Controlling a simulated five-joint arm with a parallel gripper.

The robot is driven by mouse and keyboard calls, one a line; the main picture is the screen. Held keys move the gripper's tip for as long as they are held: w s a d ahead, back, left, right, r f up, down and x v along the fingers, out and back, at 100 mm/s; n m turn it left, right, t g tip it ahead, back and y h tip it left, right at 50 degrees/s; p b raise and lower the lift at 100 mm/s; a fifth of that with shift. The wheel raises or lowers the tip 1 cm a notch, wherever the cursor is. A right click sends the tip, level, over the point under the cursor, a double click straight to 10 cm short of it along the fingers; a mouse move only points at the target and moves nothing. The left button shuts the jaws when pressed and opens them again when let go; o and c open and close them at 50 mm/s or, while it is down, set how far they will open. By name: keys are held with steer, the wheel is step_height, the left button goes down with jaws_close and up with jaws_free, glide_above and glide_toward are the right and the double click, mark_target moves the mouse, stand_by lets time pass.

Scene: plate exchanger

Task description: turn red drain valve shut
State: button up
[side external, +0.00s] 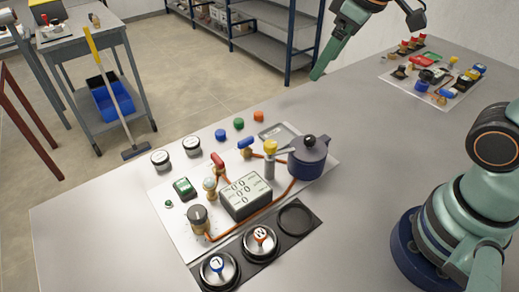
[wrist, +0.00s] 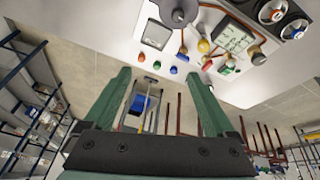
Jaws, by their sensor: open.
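The red drain valve (side external: 217,160) has a small red handle on copper piping, on the white panel (side external: 175,215) left of the blue-handled valve (side external: 246,143). In the wrist view the red handle (wrist: 207,62) shows small, beyond and right of the fingertips. My gripper (side external: 319,73) hangs in the air behind and to the right of the panel, well apart from the valve. In the wrist view my gripper (wrist: 157,75) has its two green fingers spread, with nothing between them.
A dark blue pot (side external: 309,158), a yellow-topped valve (side external: 270,148) and a display box (side external: 243,196) crowd the panel around the valve. Round gauges (side external: 160,160) stand at its back left. Another panel (side external: 430,75) lies at the far right. The bench between is clear.

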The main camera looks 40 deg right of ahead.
steer(key=w+a+f+n+g, duration=0.2)
steer(key=w+a+f+n, duration=0.1)
steer(key=w+a+n, duration=0.6)
steer(key=n+g, duration=0.2)
steer(key=n, duration=0.3)
glide_above(217, 157)
step_height(217, 157, down, 8)
step_height(217, 157, down, 12)
steer(key=shift+r, duration=0.25)
steer(key=c, duration=1.4)
